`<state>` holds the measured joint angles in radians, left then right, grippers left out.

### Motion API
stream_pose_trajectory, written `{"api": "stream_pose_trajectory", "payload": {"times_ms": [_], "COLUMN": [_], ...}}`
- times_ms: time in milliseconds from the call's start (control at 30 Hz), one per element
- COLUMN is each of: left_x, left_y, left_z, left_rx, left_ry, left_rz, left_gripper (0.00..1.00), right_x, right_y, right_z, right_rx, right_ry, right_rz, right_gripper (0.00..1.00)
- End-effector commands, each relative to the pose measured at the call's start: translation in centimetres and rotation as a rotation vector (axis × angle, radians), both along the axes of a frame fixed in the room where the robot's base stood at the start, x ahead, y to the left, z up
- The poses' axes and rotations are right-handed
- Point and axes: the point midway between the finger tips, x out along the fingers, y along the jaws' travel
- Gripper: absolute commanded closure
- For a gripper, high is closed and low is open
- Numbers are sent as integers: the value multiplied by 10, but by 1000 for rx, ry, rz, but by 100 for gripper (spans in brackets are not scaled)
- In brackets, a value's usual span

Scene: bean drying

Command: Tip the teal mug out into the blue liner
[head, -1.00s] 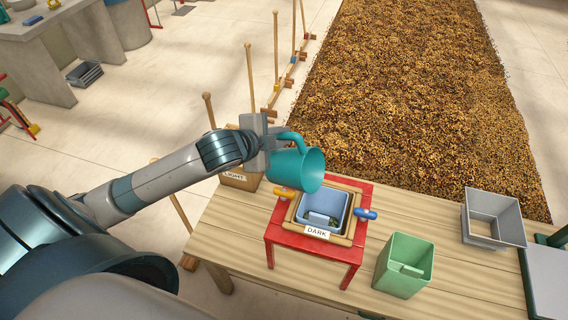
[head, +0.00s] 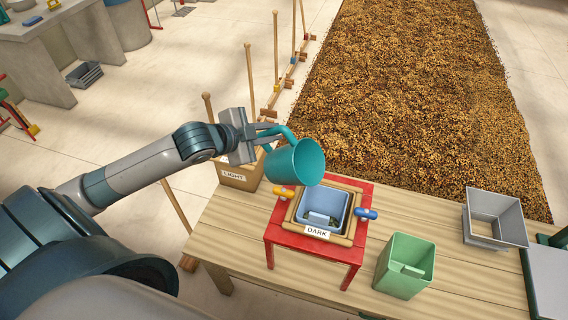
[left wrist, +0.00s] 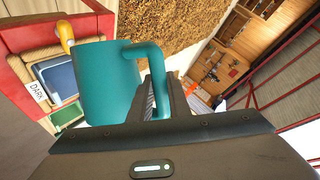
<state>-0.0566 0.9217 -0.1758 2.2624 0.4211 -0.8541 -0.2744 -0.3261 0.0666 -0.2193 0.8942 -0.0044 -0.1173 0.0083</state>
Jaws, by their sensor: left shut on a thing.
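The teal mug (head: 294,163) is held in the air above the back edge of the blue liner (head: 323,208), tilted with its mouth toward the right and down. My left gripper (head: 268,133) is shut on its handle. The mug and handle also show in the left wrist view (left wrist: 103,85), where the mug hides part of the liner. The liner sits in a wooden frame on a red stand (head: 351,249) with a "DARK" label. Some dark bits and a small pale block lie inside it. The inside of the mug looks empty from here. My right gripper is not seen.
A green bin (head: 404,265) stands right of the red stand, and a grey tray (head: 494,218) farther right. A cardboard box labelled "LIGHT" (head: 238,177) is behind left, under my left arm. Orange and blue knobs flank the liner.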

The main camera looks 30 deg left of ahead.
Motion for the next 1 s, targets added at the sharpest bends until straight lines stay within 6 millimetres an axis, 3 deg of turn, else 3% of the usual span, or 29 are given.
{"api": "stream_pose_trajectory", "payload": {"times_ms": [267, 633, 1000], "left_x": [0, -1, -1], "left_y": [3, 21, 21], "left_z": [-4, -19, -19], "left_rx": [-32, -249, -267], "left_ry": [-1, -9, -10], "left_rz": [0, 1, 0], "left_gripper": [100, 100, 100], "right_x": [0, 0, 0], "right_y": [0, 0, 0], "right_z": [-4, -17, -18], "right_rx": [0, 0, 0], "right_ry": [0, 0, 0], "right_rz": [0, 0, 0], "right_gripper": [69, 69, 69]}}
